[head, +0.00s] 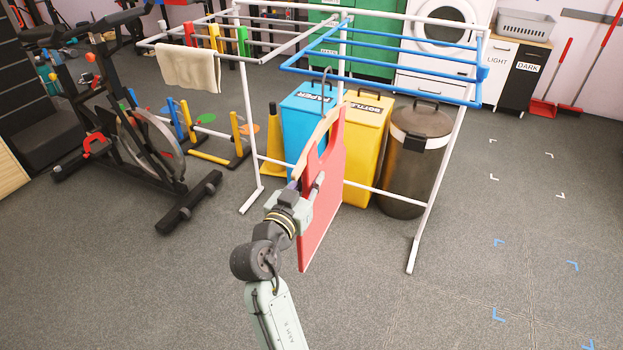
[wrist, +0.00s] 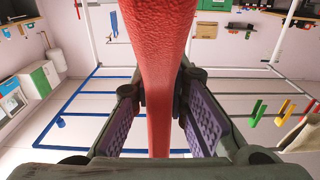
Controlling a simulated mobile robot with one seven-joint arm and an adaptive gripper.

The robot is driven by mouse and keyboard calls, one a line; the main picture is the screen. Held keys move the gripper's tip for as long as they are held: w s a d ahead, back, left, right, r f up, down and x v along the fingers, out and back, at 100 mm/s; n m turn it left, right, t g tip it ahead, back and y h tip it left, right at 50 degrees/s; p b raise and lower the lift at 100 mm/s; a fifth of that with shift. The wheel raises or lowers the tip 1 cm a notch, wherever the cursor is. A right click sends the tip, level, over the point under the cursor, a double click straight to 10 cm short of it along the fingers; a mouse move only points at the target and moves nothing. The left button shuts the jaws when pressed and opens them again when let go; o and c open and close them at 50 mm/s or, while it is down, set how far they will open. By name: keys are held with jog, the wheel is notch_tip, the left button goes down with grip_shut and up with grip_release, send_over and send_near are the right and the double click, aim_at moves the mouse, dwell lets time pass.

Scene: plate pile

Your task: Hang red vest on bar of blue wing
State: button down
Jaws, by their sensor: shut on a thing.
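The red vest (head: 325,195) hangs upright and edge-on from a wooden hanger (head: 328,124) with a thin metal hook (head: 326,76). My gripper (head: 308,192) is shut on the vest's near edge; in the wrist view the red cloth (wrist: 161,60) runs between the purple finger pads. The blue wing (head: 405,82) of the drying rack is above and beyond the vest. The hook's top overlaps its nearest bar in the head view; I cannot tell whether they touch. The blue wing also shows at left in the wrist view (wrist: 52,118).
The rack's white legs (head: 437,190) flank the vest. Behind it stand a blue bin (head: 303,110), a yellow bin (head: 367,120) and a dark trash can (head: 413,165). A cream towel (head: 190,67) hangs on the white wing. An exercise bike (head: 140,140) stands left; floor at right is clear.

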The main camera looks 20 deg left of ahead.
jog(key=c, duration=1.5)
grip_release()
